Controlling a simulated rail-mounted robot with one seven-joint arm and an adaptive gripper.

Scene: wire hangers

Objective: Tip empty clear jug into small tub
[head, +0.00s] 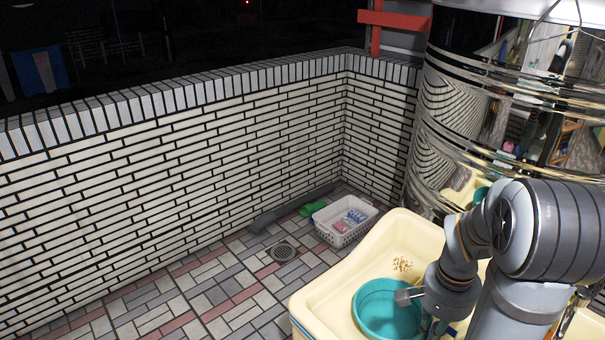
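A round teal tub (388,312) stands in a cream basin at the lower middle right. A thin dark curved line runs over its inside; I cannot tell whether it is the tub's handle or an edge of something clear. My gripper (431,325) points down at the tub's right side, mostly hidden behind my wrist and cut by the lower edge. I cannot make out its fingers or whether it holds anything. I cannot clearly pick out a clear jug.
The cream basin (322,301) has small brown bits on its floor behind the tub. A white basket (345,236) with small items and a green object (313,208) lie on the tiled floor by the brick wall. A shiny curved surface (445,130) rises behind the basin.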

